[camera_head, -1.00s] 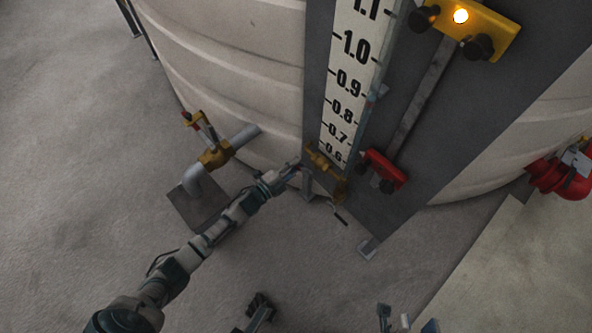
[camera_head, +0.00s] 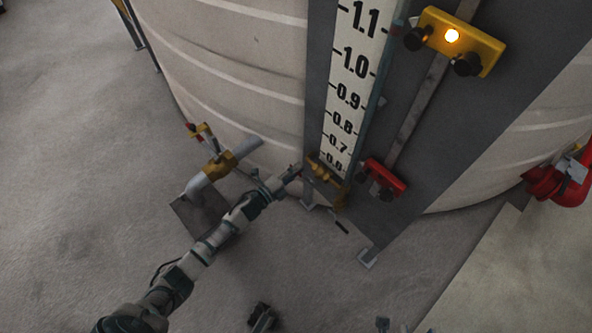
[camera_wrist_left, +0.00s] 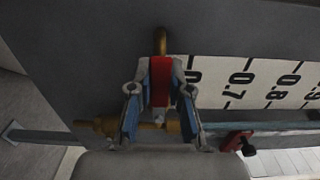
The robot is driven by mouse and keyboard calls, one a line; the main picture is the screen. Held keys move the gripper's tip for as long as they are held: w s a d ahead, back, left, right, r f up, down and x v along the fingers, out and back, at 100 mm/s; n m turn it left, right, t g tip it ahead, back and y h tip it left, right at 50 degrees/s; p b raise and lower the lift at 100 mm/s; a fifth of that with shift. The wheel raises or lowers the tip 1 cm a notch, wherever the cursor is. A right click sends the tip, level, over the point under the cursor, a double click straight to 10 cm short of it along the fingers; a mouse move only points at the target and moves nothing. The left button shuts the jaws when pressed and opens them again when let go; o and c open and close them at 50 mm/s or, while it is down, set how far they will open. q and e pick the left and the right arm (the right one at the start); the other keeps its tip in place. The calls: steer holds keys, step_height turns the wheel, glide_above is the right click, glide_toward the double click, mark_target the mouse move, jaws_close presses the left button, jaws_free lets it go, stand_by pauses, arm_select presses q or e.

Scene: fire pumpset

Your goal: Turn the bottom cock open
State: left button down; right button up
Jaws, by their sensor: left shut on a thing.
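The brass bottom cock (camera_head: 322,170) sits at the low end of the white level scale, near 0.6. My left gripper (camera_head: 296,170) reaches it from the left in the head view. In the left wrist view, my left gripper's fingers (camera_wrist_left: 161,95) are shut on the cock's red handle (camera_wrist_left: 160,82), which stands between them. A brass stem (camera_wrist_left: 160,42) shows beyond the handle, and brass fittings (camera_wrist_left: 97,125) lie behind the fingers. In the head view the gripper's tip is small and the handle is hidden.
The level scale (camera_head: 352,62) rises on a dark panel against the pale tank (camera_head: 225,60). A red marker (camera_head: 381,179) and a lit yellow box (camera_head: 462,40) are on the panel. Open floor lies left.

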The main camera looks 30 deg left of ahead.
arm_select(q)
steer(key=shift+s+a+f, duration=0.15)
steer(key=shift+f, duration=0.3)
steer(key=c, duration=1.2)
jaws_free()
steer(key=shift+o, duration=0.7)
steer(key=shift+r, duration=0.25)
steer(key=v, duration=1.2)
steer(key=shift+a, duration=0.1)
